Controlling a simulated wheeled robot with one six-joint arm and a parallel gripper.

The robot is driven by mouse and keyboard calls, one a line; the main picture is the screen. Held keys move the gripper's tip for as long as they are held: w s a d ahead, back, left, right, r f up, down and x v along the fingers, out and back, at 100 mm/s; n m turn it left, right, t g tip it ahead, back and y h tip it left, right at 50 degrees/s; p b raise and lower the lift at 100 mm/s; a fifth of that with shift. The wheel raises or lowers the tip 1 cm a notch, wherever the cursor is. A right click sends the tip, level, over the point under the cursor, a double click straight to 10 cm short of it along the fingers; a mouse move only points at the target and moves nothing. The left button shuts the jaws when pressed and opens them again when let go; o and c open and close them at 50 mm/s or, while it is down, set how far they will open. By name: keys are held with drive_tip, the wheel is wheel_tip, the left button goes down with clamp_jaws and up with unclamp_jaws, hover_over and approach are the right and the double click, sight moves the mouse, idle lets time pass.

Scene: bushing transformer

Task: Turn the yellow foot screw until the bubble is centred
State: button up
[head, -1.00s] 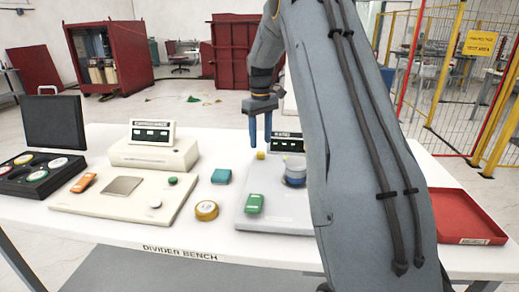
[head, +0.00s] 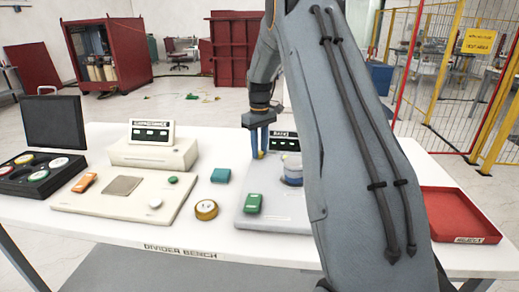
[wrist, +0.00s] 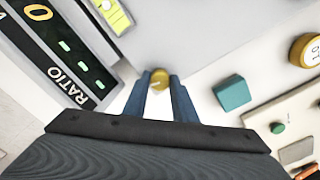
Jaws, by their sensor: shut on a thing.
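The yellow foot screw (wrist: 160,78) is a small round knob at the edge of the grey instrument plate (wrist: 190,35). In the wrist view it sits between the two blue fingertips of my gripper (wrist: 160,84), which is shut on it from above. In the head view my gripper (head: 260,154) is lowered onto the screw at the plate's back left corner. A yellow-green bubble vial (wrist: 114,16) is at the top of the wrist view, partly cut off. I cannot tell exactly where its bubble sits. The RATIO display (wrist: 62,50) is beside it.
A red tray (head: 463,213) is at right.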

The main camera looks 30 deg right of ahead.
drive_tip(key=shift+m, duration=0.3)
drive_tip(key=m, duration=0.3)
drive_tip(key=m+b, duration=0.1)
drive_tip(key=m, duration=0.3)
drive_tip(key=shift+r, duration=0.1)
drive_tip(key=m, duration=0.3)
drive_tip(key=shift+w, duration=0.1)
drive_tip(key=shift+m, duration=2.1)
drive_tip(key=shift+b, duration=0.3)
drive_tip(key=o, duration=1)
drive_tip(key=shift+o, duration=0.2)
